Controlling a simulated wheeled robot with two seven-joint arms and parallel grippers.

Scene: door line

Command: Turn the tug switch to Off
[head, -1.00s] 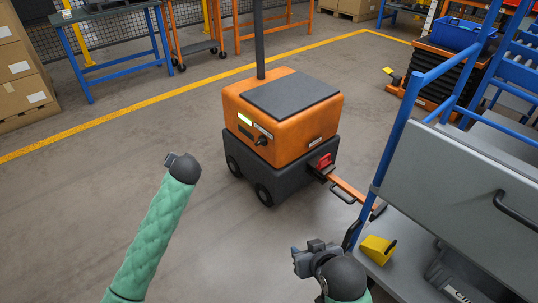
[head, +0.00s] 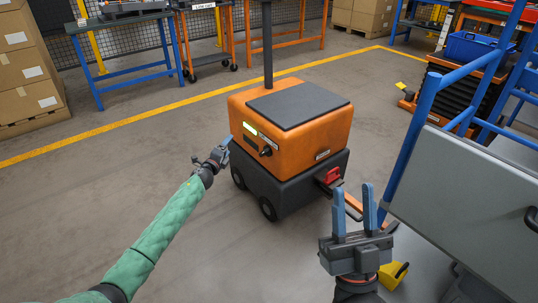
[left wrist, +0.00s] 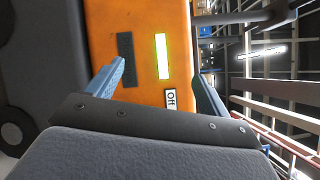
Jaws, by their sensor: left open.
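The tug (head: 290,130) is an orange box on a dark wheeled base in the middle of the head view. How the switch is set is too small to read. My left gripper (head: 226,147) is open beside the tug's left edge, left of the switch. In the left wrist view the display (left wrist: 162,56) and an "Off" label (left wrist: 171,99) show between the fingers; the switch is not visible there. My right gripper (head: 354,190) is open and empty, fingers upward.
A grey panelled cart with a blue frame (head: 400,150) stands close on the right, near my right gripper. The tug's red coupling (head: 332,175) and orange bar lie between. A yellow scoop (head: 392,275) is low right. Floor left of the tug is clear.

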